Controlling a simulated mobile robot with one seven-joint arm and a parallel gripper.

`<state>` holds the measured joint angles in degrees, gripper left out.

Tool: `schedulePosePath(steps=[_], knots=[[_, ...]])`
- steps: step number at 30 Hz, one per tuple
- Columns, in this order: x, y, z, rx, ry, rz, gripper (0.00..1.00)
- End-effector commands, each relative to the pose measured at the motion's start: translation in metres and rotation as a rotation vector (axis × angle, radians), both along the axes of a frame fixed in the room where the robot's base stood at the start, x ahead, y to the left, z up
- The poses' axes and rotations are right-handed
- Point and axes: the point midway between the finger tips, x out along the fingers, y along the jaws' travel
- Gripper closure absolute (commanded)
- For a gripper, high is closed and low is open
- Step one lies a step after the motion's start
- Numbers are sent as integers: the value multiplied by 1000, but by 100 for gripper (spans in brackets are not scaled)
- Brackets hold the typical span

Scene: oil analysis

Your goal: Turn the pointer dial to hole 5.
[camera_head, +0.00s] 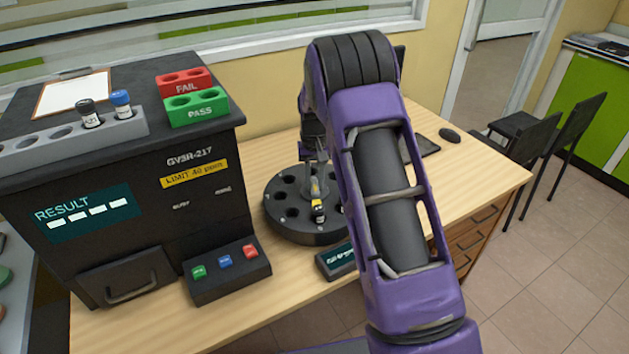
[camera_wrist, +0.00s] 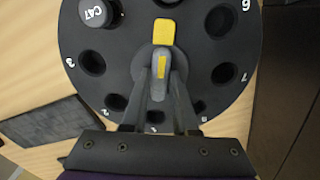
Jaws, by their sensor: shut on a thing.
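The dark round dial (camera_head: 282,226) stands on the wooden table and fills the upper part of the wrist view (camera_wrist: 205,50). Its grey pointer (camera_wrist: 171,62) has a yellow tip (camera_wrist: 164,32) directed to the top of that view, left of the hole marked 6. No 5 label is visible. A black-capped vial marked C47 (camera_wrist: 95,12) sits in a hole left of the tip; it also shows in the head view (camera_head: 318,210). My gripper (camera_wrist: 163,85) is shut on the pointer's raised handle. The head view shows the gripper only partly, beside my arm.
Left of the dial stands the black analyser (camera_head: 180,218) with coloured buttons, carrying a grey vial rack (camera_head: 70,135) and red and green FAIL and PASS holders (camera_head: 197,108). A small display box (camera_head: 336,261) lies in front of the dial. The table's right part is mostly clear.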

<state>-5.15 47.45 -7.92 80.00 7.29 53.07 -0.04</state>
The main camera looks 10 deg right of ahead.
Motion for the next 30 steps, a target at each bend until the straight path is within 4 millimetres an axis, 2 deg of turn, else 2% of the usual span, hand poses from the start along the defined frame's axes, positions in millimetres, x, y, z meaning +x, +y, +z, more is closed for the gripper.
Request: schedulePosePath(steps=[7,8,12,23,26,30], knots=[[0,0,1,0,-1,1,100],[0,0,1,0,-1,1,69],[0,0,1,0,-1,1,44],[1,0,4,0,-2,2,43],[1,0,15,1,-3,1,43],[1,0,43,1,-5,1,43]])
